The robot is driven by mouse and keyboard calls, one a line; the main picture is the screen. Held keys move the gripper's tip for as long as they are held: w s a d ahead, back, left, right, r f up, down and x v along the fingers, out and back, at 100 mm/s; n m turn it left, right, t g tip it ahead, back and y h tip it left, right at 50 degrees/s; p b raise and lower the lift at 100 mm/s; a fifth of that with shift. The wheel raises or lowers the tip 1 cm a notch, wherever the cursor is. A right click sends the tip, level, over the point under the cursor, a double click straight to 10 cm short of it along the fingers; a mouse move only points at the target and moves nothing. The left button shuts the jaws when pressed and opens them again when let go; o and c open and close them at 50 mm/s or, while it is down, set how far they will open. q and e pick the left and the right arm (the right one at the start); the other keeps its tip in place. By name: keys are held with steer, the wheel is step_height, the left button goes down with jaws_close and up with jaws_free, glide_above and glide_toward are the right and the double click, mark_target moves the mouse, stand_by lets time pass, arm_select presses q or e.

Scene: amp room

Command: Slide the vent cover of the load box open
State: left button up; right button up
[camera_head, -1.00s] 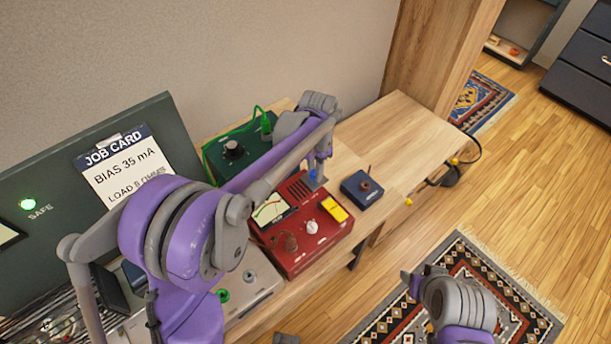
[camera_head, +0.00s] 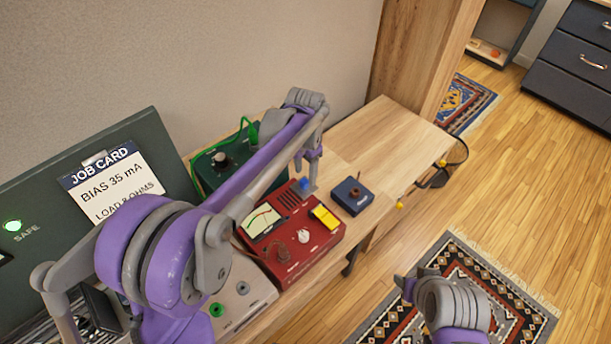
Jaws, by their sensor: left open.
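A red box (camera_head: 310,242) with a meter, a white knob and a yellow switch stands on the wooden bench. Dark vent slots (camera_head: 288,199) show in its top at the back. A blue tab (camera_head: 303,184) stands at its back right corner. I cannot read which box is the load box. My left gripper (camera_head: 309,186) is open, pointing down at the blue tab; I cannot tell whether it touches.
A small blue box (camera_head: 353,196) stands right of the red box. A grey-beige unit (camera_head: 240,295) with green and black sockets is in front. A dark panel holds the job card (camera_head: 113,183). The bench's right end (camera_head: 385,140) is clear. My right arm is over the rug (camera_head: 500,300).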

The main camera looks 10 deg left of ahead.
mark_target(305, 180)
arm_select(q)
step_height(305, 180, up, 8)
steer(key=shift+f, duration=0.1)
stand_by(0.4)
steer(key=s+a+f+n+t, duration=0.1)
steer(key=s+a+f+n, duration=0.1)
steer(key=s, duration=0.6)
steer(key=s+a+f+n+t, duration=0.2)
steer(key=s+a+n, duration=0.1)
steer(key=s, duration=0.5)
steer(key=s+a+f+n+t, duration=0.2)
steer(key=s+a+f, duration=0.1)
steer(key=s, duration=0.6)
steer(key=shift+a+n, duration=0.2)
steer(key=shift+n, duration=0.1)
